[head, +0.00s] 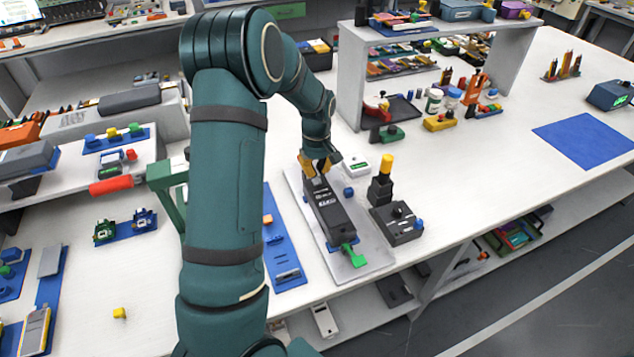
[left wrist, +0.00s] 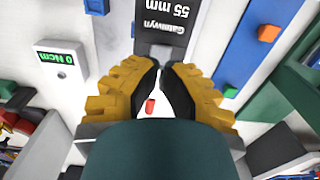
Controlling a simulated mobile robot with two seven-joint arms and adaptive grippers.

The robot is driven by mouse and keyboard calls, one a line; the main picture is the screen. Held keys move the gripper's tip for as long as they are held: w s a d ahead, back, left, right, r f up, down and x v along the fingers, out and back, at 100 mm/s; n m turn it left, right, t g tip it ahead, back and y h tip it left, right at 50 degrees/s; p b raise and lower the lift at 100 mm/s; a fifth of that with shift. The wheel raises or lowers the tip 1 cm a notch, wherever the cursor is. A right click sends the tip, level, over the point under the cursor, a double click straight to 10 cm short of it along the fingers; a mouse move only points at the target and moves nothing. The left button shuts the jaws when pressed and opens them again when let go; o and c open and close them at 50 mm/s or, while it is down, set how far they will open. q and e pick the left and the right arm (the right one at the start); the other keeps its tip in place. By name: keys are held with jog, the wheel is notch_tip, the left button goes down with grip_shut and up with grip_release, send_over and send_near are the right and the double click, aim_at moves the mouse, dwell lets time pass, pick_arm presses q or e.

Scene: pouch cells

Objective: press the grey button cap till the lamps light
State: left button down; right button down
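A long black device (head: 328,212) with white lettering lies on a light grey plate (head: 358,270); a green part (head: 352,257) sticks out of its near end. In the left wrist view the device (left wrist: 162,15) reads "55 mm". A small grey piece (left wrist: 160,52) at its end, perhaps the button cap, is partly hidden by my fingers. My left gripper (head: 318,172) is over the device's far end. In the left wrist view its yellow fingers (left wrist: 160,70) have their dark tips together, with nothing held. I cannot tell whether they touch the grey piece. No lit lamp can be made out. My right gripper is not in view.
A white meter (head: 355,163) reading "0 Ncm" in the wrist view (left wrist: 62,65) stands beside the device. A black unit with a yellow-topped post (head: 386,165) stands to the right. A blue strip (head: 284,250) lies to the left. A grey shelf (head: 352,75) stands behind.

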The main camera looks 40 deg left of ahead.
aim_at(317, 180)
pick_arm(q)
jog(key=shift+f+b, duration=1.05)
jog(key=shift+f, duration=0.65)
dwell(1.0)
jog(key=shift+r+p, duration=2.3)
jog(key=shift+r, duration=0.75)
jog(key=shift+r, duration=0.1)
